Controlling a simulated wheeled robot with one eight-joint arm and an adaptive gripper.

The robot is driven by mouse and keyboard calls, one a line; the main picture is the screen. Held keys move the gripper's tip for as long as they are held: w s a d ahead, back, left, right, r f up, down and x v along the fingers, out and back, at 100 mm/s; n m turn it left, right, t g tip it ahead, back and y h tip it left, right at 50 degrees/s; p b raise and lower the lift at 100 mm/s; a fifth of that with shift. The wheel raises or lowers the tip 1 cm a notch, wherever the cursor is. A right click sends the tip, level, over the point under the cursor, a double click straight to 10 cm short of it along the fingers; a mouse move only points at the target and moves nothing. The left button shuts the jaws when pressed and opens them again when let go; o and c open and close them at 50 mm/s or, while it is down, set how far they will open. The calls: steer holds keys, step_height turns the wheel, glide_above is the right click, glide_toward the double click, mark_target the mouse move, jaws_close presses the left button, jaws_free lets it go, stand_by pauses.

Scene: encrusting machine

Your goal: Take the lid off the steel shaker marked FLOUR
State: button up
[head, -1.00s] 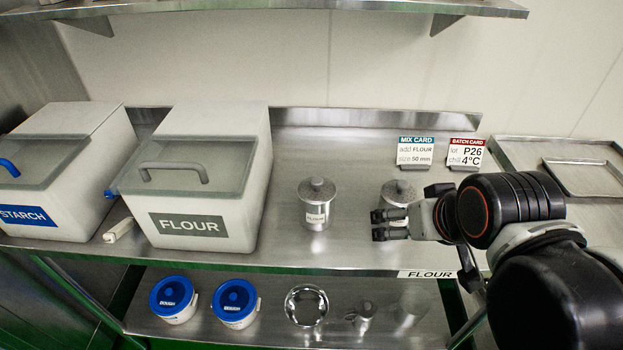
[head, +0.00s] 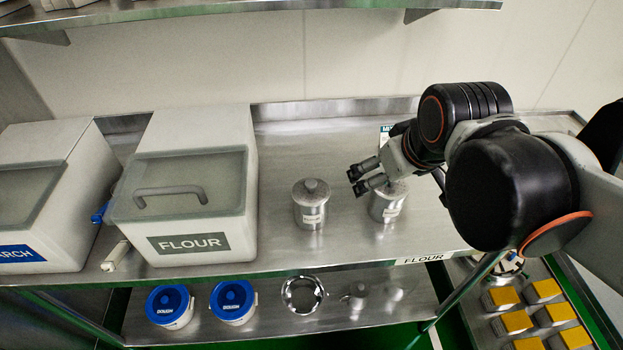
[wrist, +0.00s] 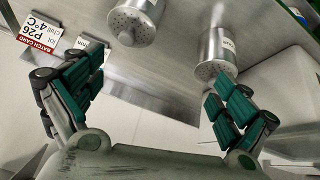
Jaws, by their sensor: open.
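Two steel shakers with knobbed lids stand on the counter: a left one (head: 311,205) and a right one (head: 388,203). Each has a small white label, too small to read surely, so I cannot tell which is marked FLOUR. Both lids are on. My gripper (head: 361,179) is open and empty, above the counter between the shakers, its fingers pointing left near the right shaker's top and partly hiding it. The wrist view is upside down: the right shaker (wrist: 137,22) shows at top, the left one (wrist: 217,52) beyond the other finger.
A FLOUR bin (head: 190,190) and a STARCH bin (head: 35,190) stand on the left. A strip reading FLOUR (head: 422,259) is on the counter's front edge. The lower shelf holds blue-lidded tubs (head: 170,305). A batch card (wrist: 40,35) shows in the wrist view.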

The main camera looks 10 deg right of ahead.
steer(key=w+a+r+n+g+p, duration=0.2)
steer(key=w+a+r+n+p, duration=0.2)
steer(key=w+r+n+p, duration=0.4)
steer(key=n+g+p, duration=0.4)
steer(key=n+p, duration=0.3)
steer(key=p, duration=0.3)
glide_above(309, 183)
steer(key=s, duration=0.1)
step_height(309, 183, down, 4)
step_height(309, 183, down, 9)
steer(key=b, duration=0.5)
steer(key=shift+w+d+r+b, duration=0.1)
steer(key=shift+w+r+b, duration=0.1)
steer(key=shift+b, duration=0.2)
steer(key=f+b, duration=0.1)
steer(key=f, duration=0.2)
steer(key=f+b, duration=0.1)
steer(key=shift+w+f+b, duration=0.15)
steer(key=shift+w+b, duration=0.2)
steer(key=shift+f+b, duration=0.3)
steer(key=shift+f, duration=0.15)
